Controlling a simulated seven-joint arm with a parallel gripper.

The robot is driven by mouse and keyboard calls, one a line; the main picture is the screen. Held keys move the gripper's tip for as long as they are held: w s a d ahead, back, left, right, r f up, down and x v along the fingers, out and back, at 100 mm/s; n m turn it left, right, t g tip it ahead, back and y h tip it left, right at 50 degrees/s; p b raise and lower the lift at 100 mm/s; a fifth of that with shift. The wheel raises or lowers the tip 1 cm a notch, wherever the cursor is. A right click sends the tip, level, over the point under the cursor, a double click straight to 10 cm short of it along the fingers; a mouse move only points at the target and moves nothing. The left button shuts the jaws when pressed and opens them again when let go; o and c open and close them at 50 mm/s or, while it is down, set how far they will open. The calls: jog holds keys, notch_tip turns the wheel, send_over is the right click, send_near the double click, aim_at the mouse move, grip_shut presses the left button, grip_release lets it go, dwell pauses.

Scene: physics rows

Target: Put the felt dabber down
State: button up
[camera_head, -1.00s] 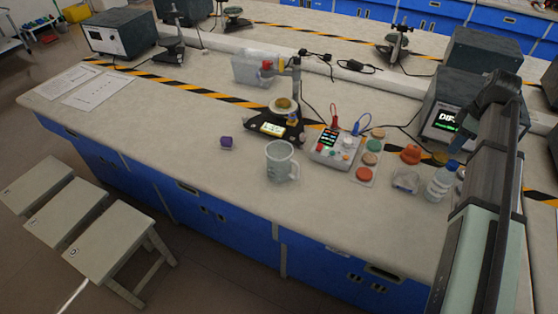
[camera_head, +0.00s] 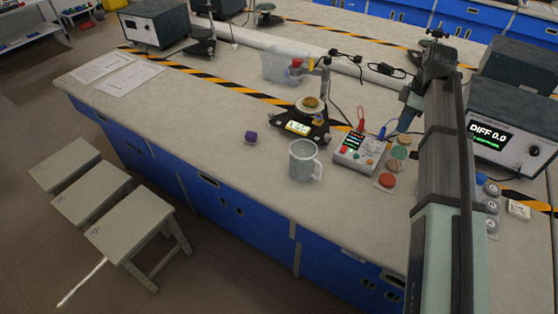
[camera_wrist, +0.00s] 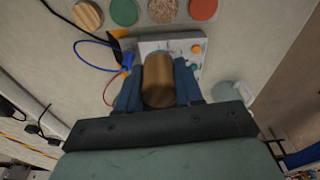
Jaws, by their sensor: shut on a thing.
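In the head view my gripper (camera_head: 404,122) hangs over the bench to the right of the control box (camera_head: 359,150), and the dabber cannot be made out.
Round pads, among them a green one (camera_wrist: 124,10) and a red one (camera_wrist: 203,8), lie beside the box. A clear mug (camera_head: 304,161), a purple block (camera_head: 251,137) and a stand with a scale (camera_head: 298,127) are to the left. Bare bench (camera_head: 210,125) lies farther left.

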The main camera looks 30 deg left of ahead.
jog(key=s+a+n, duration=0.2)
jog(key=s+a, duration=0.2)
jog(key=a, duration=0.6)
jog(key=s+a+n, duration=0.1)
jog(key=s+a, duration=0.3)
jog(key=a, duration=0.6)
jog(key=n, duration=0.3)
send_over(269, 160)
jog(key=shift+g, duration=0.3)
jog(key=shift+d+f, duration=0.2)
jog(key=shift+f, duration=7.35)
jog(key=o, duration=1)
jog(key=shift+f, duration=0.1)
jog(key=r, duration=0.8)
jog(key=d+r, duration=0.1)
jog(key=r, duration=0.3)
jog(key=shift+w+d+r, duration=0.1)
jog(key=shift+w, duration=0.3)
